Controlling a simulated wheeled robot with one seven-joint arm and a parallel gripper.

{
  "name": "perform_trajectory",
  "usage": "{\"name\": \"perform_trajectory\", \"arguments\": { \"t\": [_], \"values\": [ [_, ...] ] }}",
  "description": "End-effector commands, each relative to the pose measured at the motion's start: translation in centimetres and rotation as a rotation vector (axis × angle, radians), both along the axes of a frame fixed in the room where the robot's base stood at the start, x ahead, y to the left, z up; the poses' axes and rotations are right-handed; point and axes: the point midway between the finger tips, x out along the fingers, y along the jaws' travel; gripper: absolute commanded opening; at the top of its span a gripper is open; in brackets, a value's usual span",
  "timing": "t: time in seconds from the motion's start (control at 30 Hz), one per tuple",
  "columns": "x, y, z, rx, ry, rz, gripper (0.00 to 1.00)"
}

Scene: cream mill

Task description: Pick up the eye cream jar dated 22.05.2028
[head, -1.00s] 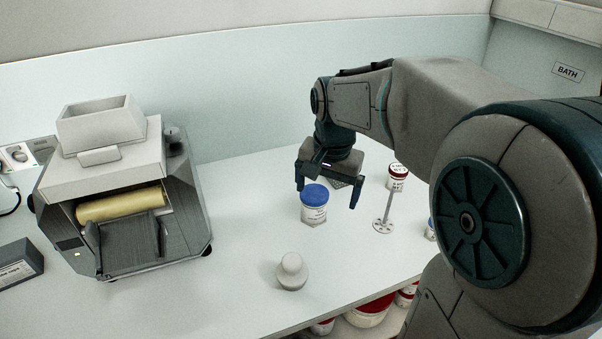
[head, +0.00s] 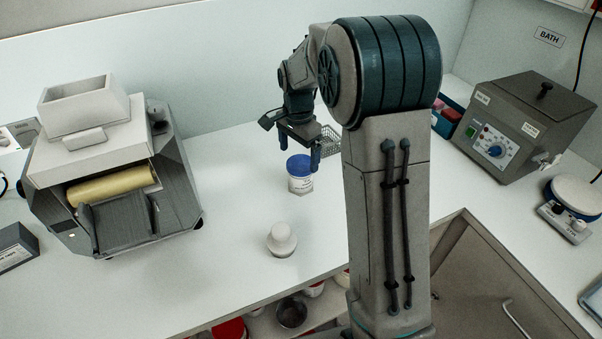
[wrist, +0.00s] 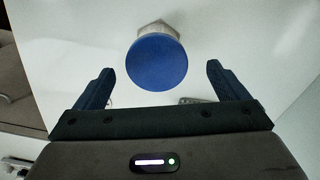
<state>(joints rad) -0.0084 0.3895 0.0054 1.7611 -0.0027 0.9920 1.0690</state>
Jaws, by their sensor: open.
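A white jar with a blue lid (head: 299,175) stands upright on the white bench. Its label is too small to read, so I cannot tell its date. My gripper (head: 299,150) is open, pointing down just above and behind this jar. In the wrist view the round blue lid (wrist: 156,62) shows from above, between and slightly beyond the two open fingertips (wrist: 160,72). No contact shows and nothing is in the jaws. My arm hides part of the bench to the right of the jar.
A grey mill with a cream roller (head: 112,188) stands at left. A pale knobbed object (head: 281,240) stands in front of the jar. A wire basket (head: 328,140) is behind my gripper. A bath unit (head: 520,125) and a scale (head: 570,212) are at right. The bench between mill and jar is clear.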

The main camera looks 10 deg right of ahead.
Motion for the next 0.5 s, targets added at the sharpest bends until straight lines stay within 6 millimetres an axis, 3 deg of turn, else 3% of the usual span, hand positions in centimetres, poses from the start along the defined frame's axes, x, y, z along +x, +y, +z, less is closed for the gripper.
{"name": "perform_trajectory", "arguments": {
  "t": [0.27, 0.5],
  "values": [
    [-0.1, -0.1, -2.2, 0.000, 0.001, 0.000, 0.93],
    [-0.3, -0.5, -5.7, 0.001, 0.003, 0.001, 0.93]
  ]
}}
